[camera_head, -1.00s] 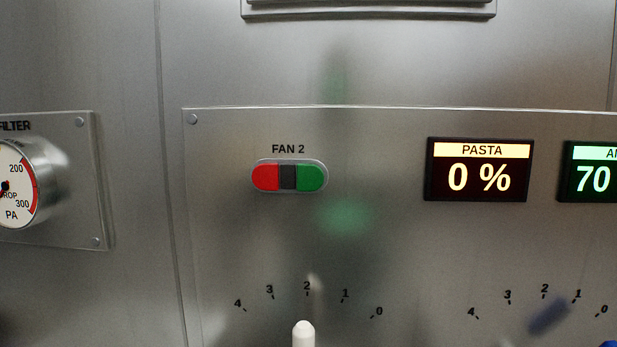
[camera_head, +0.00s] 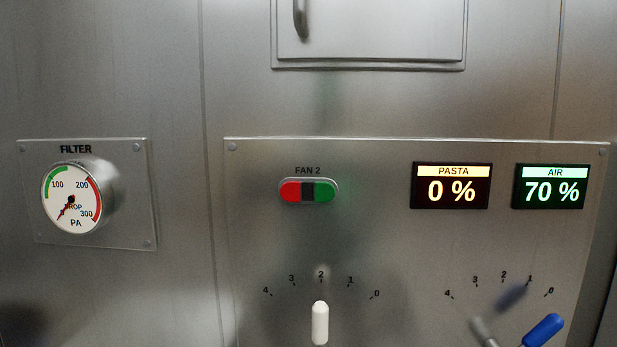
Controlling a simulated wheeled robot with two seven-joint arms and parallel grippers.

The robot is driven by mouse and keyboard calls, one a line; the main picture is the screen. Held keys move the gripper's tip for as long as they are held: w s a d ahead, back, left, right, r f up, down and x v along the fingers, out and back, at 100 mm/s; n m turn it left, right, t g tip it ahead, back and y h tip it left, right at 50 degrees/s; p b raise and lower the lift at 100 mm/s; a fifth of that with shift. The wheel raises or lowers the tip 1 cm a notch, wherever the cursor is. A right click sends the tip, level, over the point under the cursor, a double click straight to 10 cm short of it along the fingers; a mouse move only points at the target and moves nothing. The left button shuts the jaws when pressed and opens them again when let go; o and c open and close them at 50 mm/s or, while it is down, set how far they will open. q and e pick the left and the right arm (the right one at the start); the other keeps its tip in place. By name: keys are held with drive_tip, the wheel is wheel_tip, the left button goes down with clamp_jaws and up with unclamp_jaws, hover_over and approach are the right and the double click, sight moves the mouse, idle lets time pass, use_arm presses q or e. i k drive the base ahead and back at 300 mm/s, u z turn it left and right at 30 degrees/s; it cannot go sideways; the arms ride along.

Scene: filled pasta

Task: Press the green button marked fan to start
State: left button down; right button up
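A rounded button unit under the label FAN 2 sits on the upper left of the metal control panel (camera_head: 390,240). Its right half is the green button (camera_head: 324,190), its left half is a red button (camera_head: 290,190), and a dark piece (camera_head: 307,190) lies between them. Neither button bears a readable mark of its own. Nothing touches the unit. Neither of my grippers shows in the head view.
Below the buttons stands a white lever (camera_head: 320,322) at a 0 to 4 scale. A blue lever (camera_head: 543,330) is at the lower right. The pasta display (camera_head: 451,186) reads 0 %, the air display (camera_head: 551,186) 70 %. A filter gauge (camera_head: 72,198) is at left.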

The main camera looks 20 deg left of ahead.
sight(324, 192)
drive_tip(key=k, duration=0.65)
drive_tip(key=z, duration=1.6)
drive_tip(key=i, duration=0.9)
drive_tip(key=u, duration=2.15)
